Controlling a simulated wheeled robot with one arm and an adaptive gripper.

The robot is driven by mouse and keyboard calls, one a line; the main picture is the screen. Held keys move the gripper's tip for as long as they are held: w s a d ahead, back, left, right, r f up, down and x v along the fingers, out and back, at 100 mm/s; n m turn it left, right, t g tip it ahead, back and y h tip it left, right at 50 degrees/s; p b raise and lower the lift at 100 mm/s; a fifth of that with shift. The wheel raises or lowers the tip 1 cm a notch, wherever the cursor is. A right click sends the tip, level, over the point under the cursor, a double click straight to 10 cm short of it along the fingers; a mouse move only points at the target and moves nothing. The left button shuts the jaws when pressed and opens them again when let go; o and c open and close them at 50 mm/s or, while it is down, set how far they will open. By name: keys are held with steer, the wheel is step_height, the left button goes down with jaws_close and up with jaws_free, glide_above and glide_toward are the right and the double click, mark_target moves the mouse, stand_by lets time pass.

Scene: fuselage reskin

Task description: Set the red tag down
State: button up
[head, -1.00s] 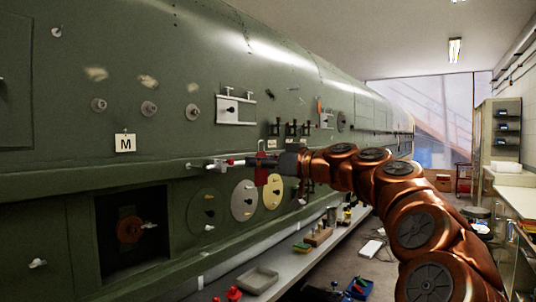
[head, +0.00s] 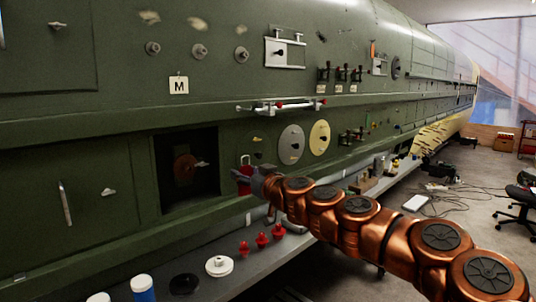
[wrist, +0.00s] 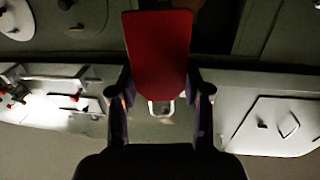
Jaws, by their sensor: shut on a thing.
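The red tag (wrist: 158,50) is a flat red plate with rounded corners, and in the wrist view it stands out between my two fingers. In the head view the red tag (head: 244,178) is small and upright at the end of my arm, in front of the green fuselage wall. My gripper (head: 254,182) is shut on it, just right of the dark square opening. The gripper's fingers (wrist: 160,95) flank the tag's near end, where a pale metal loop shows. The tag is held above the grey shelf, and its contact with the wall cannot be told.
A grey shelf (head: 215,284) runs along the wall's foot, with red knobs (head: 262,239), a white disc (head: 219,266), a black disc and bottles on it. The dark square opening (head: 186,170) is to the left. A rail with red ends (head: 281,106) sticks out above.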

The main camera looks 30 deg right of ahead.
steer(key=shift+m+h, duration=0.5)
steer(key=shift+h, duration=0.3)
steer(key=w+a+f, duration=0.4)
steer(key=a+f, duration=0.1)
steer(key=w+a+f, duration=0.4)
steer(key=a+f, duration=0.2)
steer(key=w+a+f, duration=0.4)
steer(key=a+f, duration=0.2)
steer(key=shift+a+f, duration=0.15)
steer(key=shift+f, duration=0.1)
